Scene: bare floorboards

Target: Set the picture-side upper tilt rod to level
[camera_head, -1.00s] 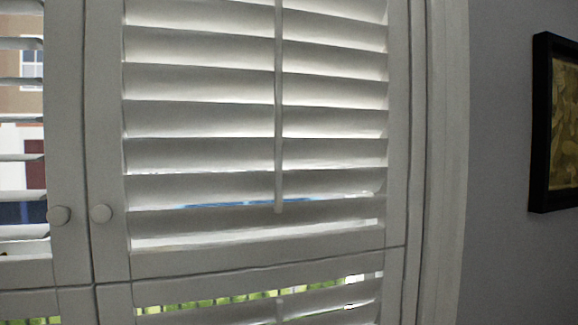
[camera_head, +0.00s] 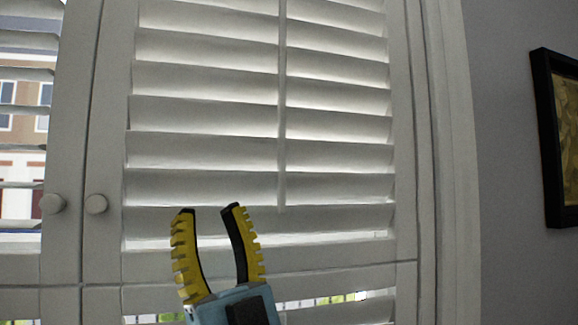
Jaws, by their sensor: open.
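The picture-side upper tilt rod (camera_head: 282,120) is a thin white vertical bar on the front of the upper right shutter panel, its lower end near the panel's bottom. The slats (camera_head: 205,118) behind it are tilted nearly shut, overlapping with light glowing between them. My gripper (camera_head: 207,210), with yellow and black ridged fingers on a blue body, is open and empty, pointing up at the lower part of this panel. It is to the left of and below the rod's lower end and appears apart from it. Its fingers hide part of the lowest slats.
The left shutter panel (camera_head: 28,90) has more open slats with a building outside. Two round white knobs (camera_head: 52,204) (camera_head: 96,204) sit on the meeting stiles. Lower slats (camera_head: 345,308) begin beneath the rail. A black-framed picture (camera_head: 551,140) hangs on the grey wall at right.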

